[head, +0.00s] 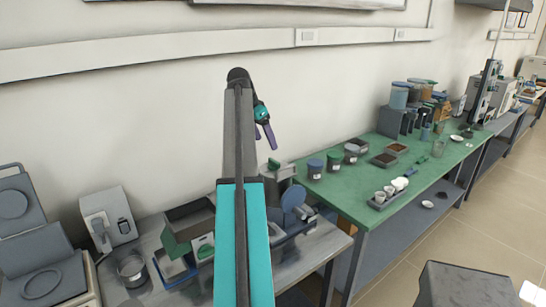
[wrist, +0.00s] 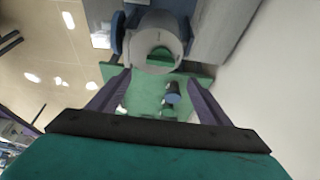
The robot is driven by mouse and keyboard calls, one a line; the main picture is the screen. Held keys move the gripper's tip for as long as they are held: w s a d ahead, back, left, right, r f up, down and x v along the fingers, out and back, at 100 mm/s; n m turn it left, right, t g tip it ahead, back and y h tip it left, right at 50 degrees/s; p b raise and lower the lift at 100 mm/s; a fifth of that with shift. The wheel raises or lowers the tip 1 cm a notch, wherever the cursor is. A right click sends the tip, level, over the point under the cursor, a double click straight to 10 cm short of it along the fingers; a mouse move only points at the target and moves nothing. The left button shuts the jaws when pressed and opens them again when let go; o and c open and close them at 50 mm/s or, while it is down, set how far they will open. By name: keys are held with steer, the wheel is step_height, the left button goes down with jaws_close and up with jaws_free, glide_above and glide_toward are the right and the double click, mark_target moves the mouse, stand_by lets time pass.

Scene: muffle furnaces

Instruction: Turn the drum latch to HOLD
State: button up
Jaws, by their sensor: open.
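My gripper (head: 266,133) is raised above the benches near the wall in the head view, its purple fingers pointing down. In the wrist view the two fingers of my gripper (wrist: 160,78) are spread apart with nothing between them. A grey rounded body with a green patch (wrist: 160,42) shows beyond the fingertips at the top centre. A blue disc (wrist: 117,33) is beside it. In the head view a blue disc (head: 293,196) stands on the near bench, partly behind my arm. I cannot make out a drum latch or a HOLD mark.
A green bench (head: 345,200) on the right carries dark-lidded jars (head: 315,169), trays, and small white cups (head: 389,190). Grey and green bins (head: 188,222) and a metal cup (head: 131,270) stand on the near bench. The wall (head: 150,110) is close behind my gripper.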

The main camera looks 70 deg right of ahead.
mark_target(274, 161)
steer(key=shift+p+x, duration=1.3)
steer(key=shift+x, duration=3.85)
